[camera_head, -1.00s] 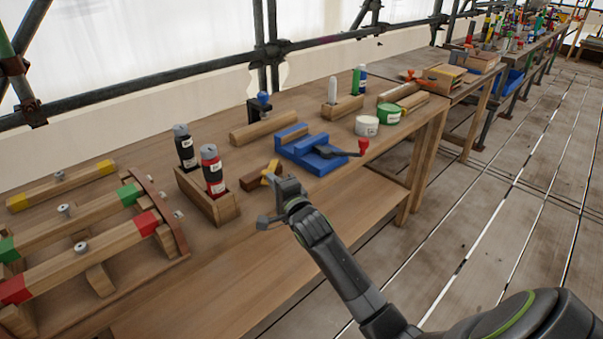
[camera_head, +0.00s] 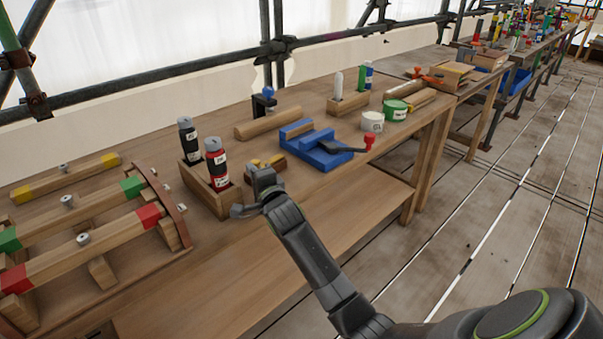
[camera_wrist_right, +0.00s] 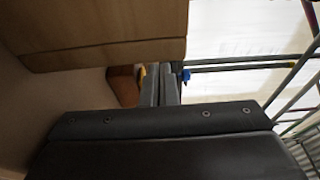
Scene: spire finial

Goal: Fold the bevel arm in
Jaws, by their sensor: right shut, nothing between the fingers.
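The bevel, a dark wooden stock with a yellow arm (camera_head: 276,159), lies on the bench between the bottle box and the blue vise in the head view. My right gripper (camera_head: 252,192) is in front of it and hides much of it, so the arm's angle to the stock is unclear. In the right wrist view the brown stock (camera_wrist_right: 123,86) and a sliver of yellow (camera_wrist_right: 142,72) show just beyond my fingers (camera_wrist_right: 160,86). The fingers are shut and empty. I cannot tell whether they touch the bevel. My left gripper is not in view.
A wooden box (camera_head: 215,200) with black and red bottles stands just left of my right gripper; its wall also looms in the wrist view (camera_wrist_right: 100,40). The blue vise (camera_head: 312,150) is to the right, a wooden rail rack (camera_head: 100,235) to the left. The bench front is clear.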

